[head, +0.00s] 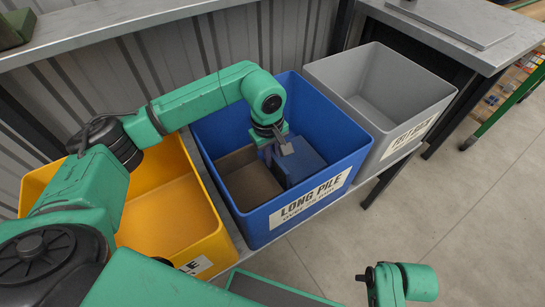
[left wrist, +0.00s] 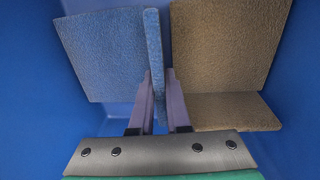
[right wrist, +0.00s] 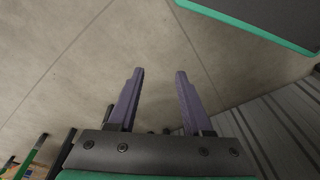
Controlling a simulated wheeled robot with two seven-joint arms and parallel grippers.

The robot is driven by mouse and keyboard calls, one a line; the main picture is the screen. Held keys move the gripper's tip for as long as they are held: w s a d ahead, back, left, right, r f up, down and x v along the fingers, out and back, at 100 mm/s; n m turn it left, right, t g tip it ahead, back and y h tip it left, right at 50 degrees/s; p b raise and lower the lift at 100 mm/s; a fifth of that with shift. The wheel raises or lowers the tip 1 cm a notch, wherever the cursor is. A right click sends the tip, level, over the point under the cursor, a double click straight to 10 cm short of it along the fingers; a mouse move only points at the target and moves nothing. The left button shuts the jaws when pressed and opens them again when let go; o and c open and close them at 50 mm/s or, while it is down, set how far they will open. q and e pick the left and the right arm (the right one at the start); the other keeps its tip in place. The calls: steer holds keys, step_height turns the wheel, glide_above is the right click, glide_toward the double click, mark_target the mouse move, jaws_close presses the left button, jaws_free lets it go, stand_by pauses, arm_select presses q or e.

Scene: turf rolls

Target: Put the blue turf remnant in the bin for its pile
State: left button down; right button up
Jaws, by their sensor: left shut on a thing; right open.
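The blue turf remnant (head: 306,164) is inside the blue bin (head: 226,124), whose label reads LONG PILE. My left gripper (head: 283,149) reaches down into that bin. In the left wrist view it (left wrist: 158,76) is shut on an upright edge of the blue remnant (left wrist: 104,55), with a wide blue face to the left of the fingers. Whether the remnant touches the bin floor cannot be told. My right gripper (head: 369,279) is open and empty, low at the front; its spread fingers show in the right wrist view (right wrist: 159,75).
A brown turf piece (head: 249,186) lies in the blue bin, left of the remnant. A yellow bin (head: 222,246) stands to the left and a grey bin (head: 437,83) to the right. A grey table (head: 470,50) is behind. The floor (head: 450,215) at right is clear.

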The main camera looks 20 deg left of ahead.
steer(key=shift+r, duration=0.1)
arm_select(q)
steer(key=c, duration=0.9)
jaws_free()
arm_select(e)
steer(key=shift+r, duration=0.15)
arm_select(q)
steer(key=shift+r, duration=0.15)
step_height(320, 180, up, 12)
steer(key=p, duration=0.2)
steer(key=shift+s+a, duration=0.35)
steer(key=shift+s, duration=0.05)
arm_select(e)
steer(key=f, duration=0.5)
steer(key=shift+s+d+f, duration=0.2)
steer(key=shift+s+d, duration=0.2)
